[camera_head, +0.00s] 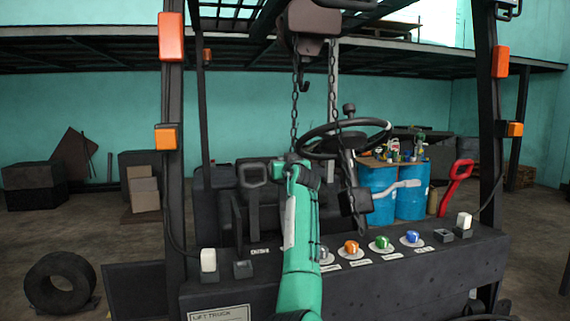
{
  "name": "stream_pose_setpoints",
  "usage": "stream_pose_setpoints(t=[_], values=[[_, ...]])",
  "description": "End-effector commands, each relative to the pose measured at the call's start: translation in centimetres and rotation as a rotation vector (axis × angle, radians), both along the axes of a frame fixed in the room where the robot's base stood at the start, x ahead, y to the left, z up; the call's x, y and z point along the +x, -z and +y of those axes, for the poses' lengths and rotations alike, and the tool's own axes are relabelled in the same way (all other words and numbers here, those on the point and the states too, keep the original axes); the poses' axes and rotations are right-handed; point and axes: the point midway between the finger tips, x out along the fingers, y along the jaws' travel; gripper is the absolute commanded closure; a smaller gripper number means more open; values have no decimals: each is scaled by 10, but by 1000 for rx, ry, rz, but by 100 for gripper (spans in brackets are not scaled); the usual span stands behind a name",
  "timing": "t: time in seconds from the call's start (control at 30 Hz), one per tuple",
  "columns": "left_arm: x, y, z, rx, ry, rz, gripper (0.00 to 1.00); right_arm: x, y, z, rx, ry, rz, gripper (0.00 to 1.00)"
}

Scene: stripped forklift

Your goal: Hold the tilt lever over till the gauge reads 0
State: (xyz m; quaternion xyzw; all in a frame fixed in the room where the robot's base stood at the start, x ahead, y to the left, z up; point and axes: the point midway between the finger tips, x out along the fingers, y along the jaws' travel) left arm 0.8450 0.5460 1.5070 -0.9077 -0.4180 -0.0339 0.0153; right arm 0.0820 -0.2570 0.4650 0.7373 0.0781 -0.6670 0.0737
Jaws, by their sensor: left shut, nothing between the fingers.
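A row of round-knobbed controls stands on the dark front panel (430,268): a grey knob (323,252), an orange knob (351,247), a green knob (382,243) and a blue knob (412,237). Small white labels lie in front of them, too small to read, so I cannot tell which is the tilt lever. No gauge can be made out. My green left arm rises from the bottom centre, left of the knobs. My left gripper (308,178) is at its far end, shut and empty, above and behind the panel; its fingertips are hard to make out. My right gripper is not seen.
A steering wheel (318,146) stands behind the panel. A hook block (313,20) with chains hangs above. White-topped switches (208,260) (464,221) sit near the panel's ends. Dark posts flank the panel.

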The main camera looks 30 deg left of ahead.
Motion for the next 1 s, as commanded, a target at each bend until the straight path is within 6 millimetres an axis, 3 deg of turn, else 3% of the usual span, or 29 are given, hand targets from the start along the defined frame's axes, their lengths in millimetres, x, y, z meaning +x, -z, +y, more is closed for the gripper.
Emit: stream_pose_setpoints(t=[0.4,1.0], values=[[0,8,4,-7,-5,10,100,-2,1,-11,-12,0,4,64],[0,12,5,-12,-6,16,100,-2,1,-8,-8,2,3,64]])
